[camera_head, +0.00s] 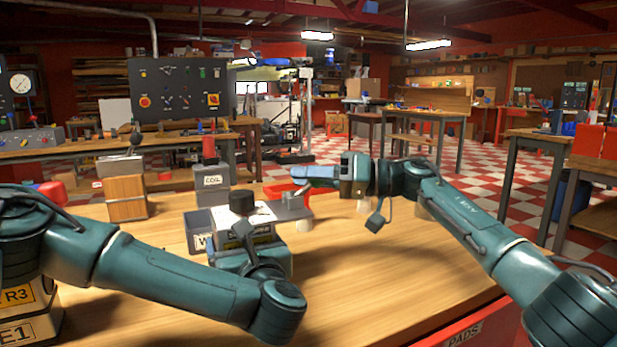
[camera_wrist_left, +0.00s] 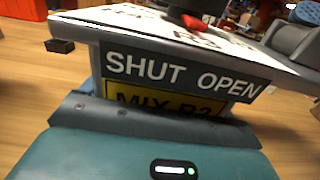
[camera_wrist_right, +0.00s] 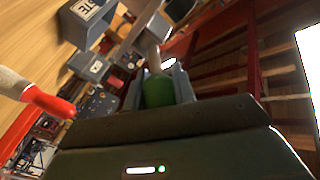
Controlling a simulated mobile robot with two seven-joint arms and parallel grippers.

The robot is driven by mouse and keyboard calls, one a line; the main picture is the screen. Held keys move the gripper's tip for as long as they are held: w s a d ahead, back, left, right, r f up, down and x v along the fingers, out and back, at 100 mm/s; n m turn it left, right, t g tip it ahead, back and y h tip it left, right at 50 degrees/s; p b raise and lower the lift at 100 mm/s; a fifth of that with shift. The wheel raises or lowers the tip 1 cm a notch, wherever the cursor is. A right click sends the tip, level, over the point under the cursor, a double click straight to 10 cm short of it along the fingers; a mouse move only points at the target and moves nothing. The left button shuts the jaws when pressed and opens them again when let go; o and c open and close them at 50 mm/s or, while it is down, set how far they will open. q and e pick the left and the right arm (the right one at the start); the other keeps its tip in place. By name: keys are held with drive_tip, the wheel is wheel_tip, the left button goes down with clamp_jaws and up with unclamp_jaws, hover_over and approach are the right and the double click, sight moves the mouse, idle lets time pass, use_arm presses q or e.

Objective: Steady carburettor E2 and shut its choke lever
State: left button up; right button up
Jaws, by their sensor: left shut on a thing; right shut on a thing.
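The carburettor (camera_head: 250,232) stands on the bench, a grey body with a black round cap. In the left wrist view its plate (camera_wrist_left: 185,68) reads SHUT at left and OPEN at right, above a partly hidden yellow label (camera_wrist_left: 185,100) that seems to read MIX R2. My left gripper (camera_head: 243,258) is shut on the body from the near side; its jaws are mostly hidden. My right gripper (camera_wrist_right: 158,85) is shut on a green grip (camera_wrist_right: 160,91) at the end of a grey bar (camera_wrist_right: 150,32), apparently the choke lever. A red pointer (camera_wrist_left: 194,22) lies under the black cap.
A unit labelled E1 (camera_head: 25,330) is at the near left, partly behind my left arm. A red PADS bin (camera_head: 470,330) is at the front edge. Bench right of centre is clear.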

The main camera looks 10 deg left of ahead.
clamp_jaws()
drive_tip(key=shift+s+a+r, duration=0.1)
drive_tip(key=n+h, duration=0.1)
drive_tip(key=a+n+h, duration=0.1)
drive_tip(key=h, duration=0.1)
drive_tip(key=s+a+r+h, duration=0.1)
drive_tip(key=h, duration=0.1)
drive_tip(key=shift+s+r+n, duration=0.1)
drive_tip(key=shift+n, duration=0.3)
drive_tip(key=shift+s+a+n+t+h, duration=0.2)
drive_tip(key=shift+a+t+h, duration=0.1)
drive_tip(key=shift+h, duration=0.3)
drive_tip(key=shift+s+a+n+t+h, duration=0.1)
drive_tip(key=shift+a+n+t+h, duration=0.15)
drive_tip(key=shift+h, duration=0.35)
drive_tip(key=shift+s+a+n+t+h, duration=0.15)
drive_tip(key=shift+a+n+t+h, duration=0.15)
drive_tip(key=shift+h, duration=0.35)
drive_tip(key=shift+s+a+n+t+h, duration=0.15)
drive_tip(key=shift+t+h, duration=0.2)
drive_tip(key=shift+h, duration=0.3)
